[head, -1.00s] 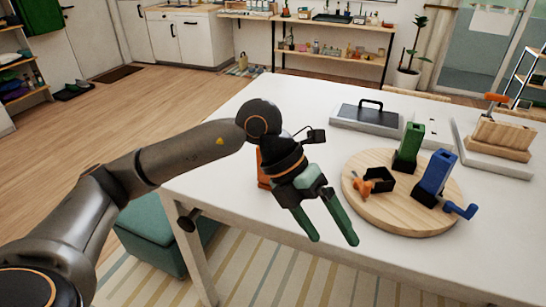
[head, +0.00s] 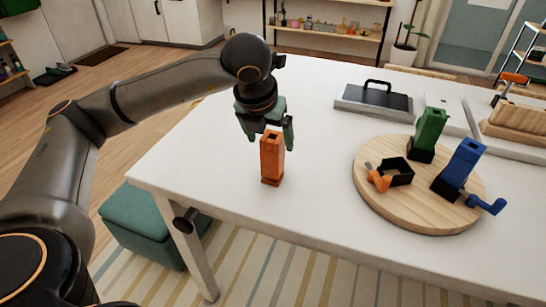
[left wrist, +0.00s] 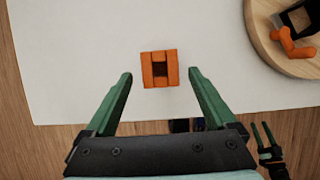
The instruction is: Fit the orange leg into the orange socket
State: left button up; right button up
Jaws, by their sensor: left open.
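The orange leg (head: 272,158) stands upright on the white table, with a dark slot in its top. My left gripper (head: 268,143) is open and points down over it, with the fingertips around its upper end. In the left wrist view the leg (left wrist: 160,69) lies between the two green fingers, a little ahead of their tips, with clear room on both sides. The orange socket (head: 396,172) is a black, empty square holder with an orange lever (head: 378,180) on the round wooden board. My right gripper (left wrist: 264,136) shows small at the lower right of the wrist view, its fingers apart.
The round board (head: 425,218) also carries a green leg (head: 430,129) and a blue leg (head: 462,163) in black sockets. A blue lever (head: 487,205) sticks out over its right edge. A dark case with a handle (head: 374,101) lies behind. The table between leg and board is clear.

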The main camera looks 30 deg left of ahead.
pick_arm(q)
jog(key=x, duration=0.7)
jog(key=shift+w+f+p, duration=0.1)
jog(key=shift+f+p, duration=0.15)
jog(key=shift+p, duration=0.15)
jog(key=shift+c, duration=0.2)
grip_shut()
